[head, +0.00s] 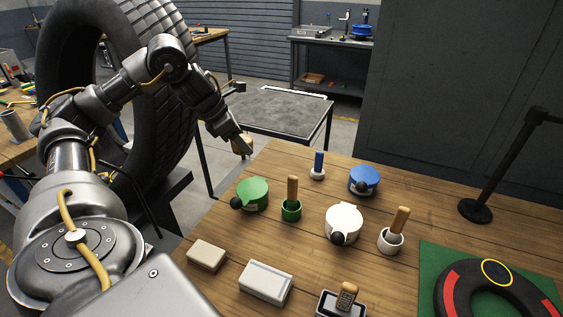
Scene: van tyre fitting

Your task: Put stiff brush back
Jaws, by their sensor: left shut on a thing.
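My left gripper (240,138) reaches out past the back left edge of the wooden table. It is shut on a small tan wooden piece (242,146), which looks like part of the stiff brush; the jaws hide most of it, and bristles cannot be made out. On the table, a wooden handle (292,187) stands upright in a green cup (291,211). Another wooden handle (400,220) leans in a white cup (390,241). A blue handle (319,160) stands in a small white holder (317,174). My right gripper is out of view.
Green (252,193), white (344,223) and blue (364,180) tins stand on the table. In front are a beige block (206,256), a white box (265,282) and a dark tray (328,303) with a wooden-handled tool. A tyre piece lies on a green mat (430,255).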

